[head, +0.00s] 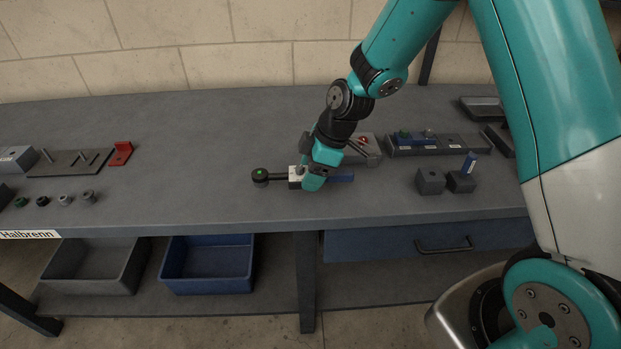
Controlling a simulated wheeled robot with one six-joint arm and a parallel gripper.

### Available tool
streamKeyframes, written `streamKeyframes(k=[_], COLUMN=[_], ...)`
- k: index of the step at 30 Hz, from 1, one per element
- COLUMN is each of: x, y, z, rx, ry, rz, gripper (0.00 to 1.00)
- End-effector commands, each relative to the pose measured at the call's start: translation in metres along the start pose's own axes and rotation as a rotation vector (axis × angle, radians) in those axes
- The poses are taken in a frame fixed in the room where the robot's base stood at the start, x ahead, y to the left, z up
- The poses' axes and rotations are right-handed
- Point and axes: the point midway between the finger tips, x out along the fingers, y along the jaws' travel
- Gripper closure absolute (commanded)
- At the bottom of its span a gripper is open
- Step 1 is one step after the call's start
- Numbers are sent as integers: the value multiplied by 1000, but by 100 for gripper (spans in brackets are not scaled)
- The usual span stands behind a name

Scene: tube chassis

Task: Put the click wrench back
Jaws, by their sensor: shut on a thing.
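The click wrench has a dark round head with a green dot (260,175), a dark shaft and a blue handle (342,178). It lies roughly level, left to right, low over or on the front middle of the workbench; I cannot tell whether it touches the top. My gripper (297,178) is at its middle, shut on it. The teal wrist hides part of the handle, and the fingertips are hard to make out.
The workbench (200,185) is clear left of the wrench. Behind the wrist stands a grey block (365,150) with a red detail. A long dark tray (440,144) with blue pieces is right of it. Two dark blocks (430,181) (461,181) stand near the right front. A red bracket (121,153) is at left.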

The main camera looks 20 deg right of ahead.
Motion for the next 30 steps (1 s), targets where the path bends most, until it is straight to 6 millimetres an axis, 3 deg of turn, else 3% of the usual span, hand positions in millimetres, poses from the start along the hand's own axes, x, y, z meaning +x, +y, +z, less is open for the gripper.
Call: streamKeyframes(k=[6, 28, 29, 30], x=[22, 34, 34, 34], y=[0, 0, 0, 0], z=[9, 14, 14, 14], rx=[0, 0, 1, 1], ry=[1, 1, 0, 0], rz=[-1, 0, -1, -1], gripper=[92, 92, 41, 31])
